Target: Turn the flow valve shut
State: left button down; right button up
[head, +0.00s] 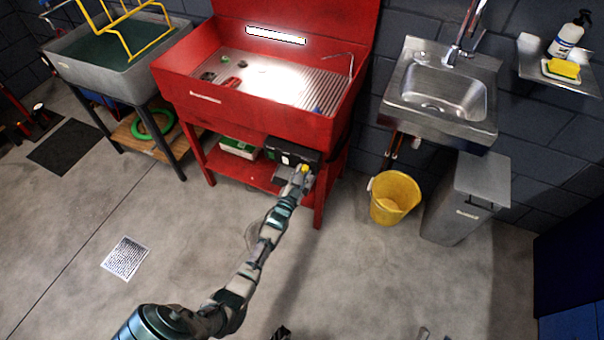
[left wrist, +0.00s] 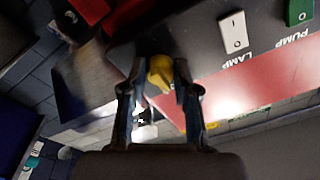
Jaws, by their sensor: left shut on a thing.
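The flow valve shows as a yellow knob (left wrist: 160,73) on a dark control box in the left wrist view. It also shows as a small yellow spot (head: 305,168) in the head view, under the red parts washer. My left gripper (left wrist: 158,82) has its two fingers on either side of the knob and is shut on it. In the head view my left gripper (head: 300,178) reaches the front of the dark box (head: 290,154). The fingers hide the knob's sides.
A white LAMP switch (left wrist: 234,32) and a green PUMP switch (left wrist: 298,11) sit beside the knob. The red washer (head: 250,110) stands above my gripper, with a red leg (head: 319,205) close by. A yellow bucket (head: 395,198) stands to the right.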

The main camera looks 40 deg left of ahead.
pick_arm(q)
jog(key=c, duration=0.9)
grip_release()
jog(key=shift+s+f, duration=0.15)
jog(key=shift+f, duration=0.35)
jog(key=shift+o, duration=0.2)
jog(key=shift+r, duration=0.15)
jog(key=shift+r, duration=0.1)
jog(key=v, duration=1.1)
jog(key=shift+s, duration=0.4)
jog(key=shift+d, duration=0.1)
